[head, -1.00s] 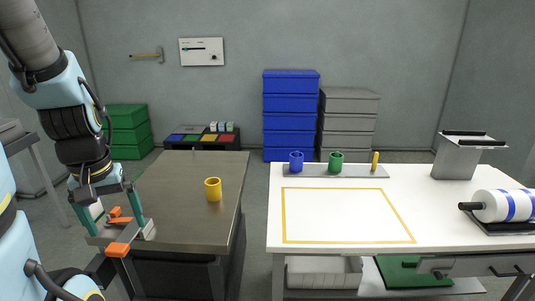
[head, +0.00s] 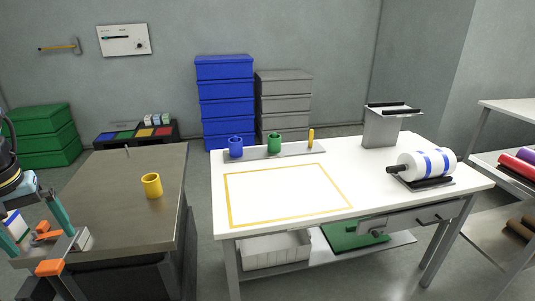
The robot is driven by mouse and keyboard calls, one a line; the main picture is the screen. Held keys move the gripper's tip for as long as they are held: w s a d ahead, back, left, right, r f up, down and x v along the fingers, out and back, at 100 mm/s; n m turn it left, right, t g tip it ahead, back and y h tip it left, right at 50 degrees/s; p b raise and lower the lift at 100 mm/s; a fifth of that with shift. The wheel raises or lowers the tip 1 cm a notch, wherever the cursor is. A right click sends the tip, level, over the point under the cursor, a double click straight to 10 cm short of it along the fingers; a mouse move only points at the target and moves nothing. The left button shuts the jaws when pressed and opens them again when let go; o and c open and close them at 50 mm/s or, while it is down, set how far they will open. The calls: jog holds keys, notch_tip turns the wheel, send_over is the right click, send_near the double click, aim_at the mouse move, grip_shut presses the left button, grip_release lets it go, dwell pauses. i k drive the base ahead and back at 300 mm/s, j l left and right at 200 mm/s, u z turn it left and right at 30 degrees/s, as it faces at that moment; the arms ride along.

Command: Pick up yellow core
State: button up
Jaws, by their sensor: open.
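The yellow core (head: 151,186) is a short hollow cylinder. It stands upright and alone on the brown-grey table (head: 115,221) at the left, near that table's right edge. My gripper (head: 47,236), with orange fingertips, is at the lower left of the head view. It is open and empty, to the left of the core and apart from it. Part of my arm is cut off by the left picture edge.
A white table (head: 370,165) to the right bears a grey strip with a blue core (head: 236,147), a green core (head: 274,142) and a yellow peg (head: 311,137). A striped roll (head: 428,164) lies at its right. A floor gap separates the tables.

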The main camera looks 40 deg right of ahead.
aim_at(152, 183)
jog(key=l+u, duration=0.1)
jog(key=u, duration=0.8)
jog(key=k+l+u, duration=0.2)
jog(key=l+u, duration=0.2)
jog(key=k+l+u, duration=0.2)
jog(key=u, duration=0.15)
jog(key=k+l+u, duration=0.4)
jog(key=k+l, duration=0.25)
jog(key=k+l+u, duration=0.1)
jog(key=k, duration=0.35)
jog(key=l, duration=0.1)
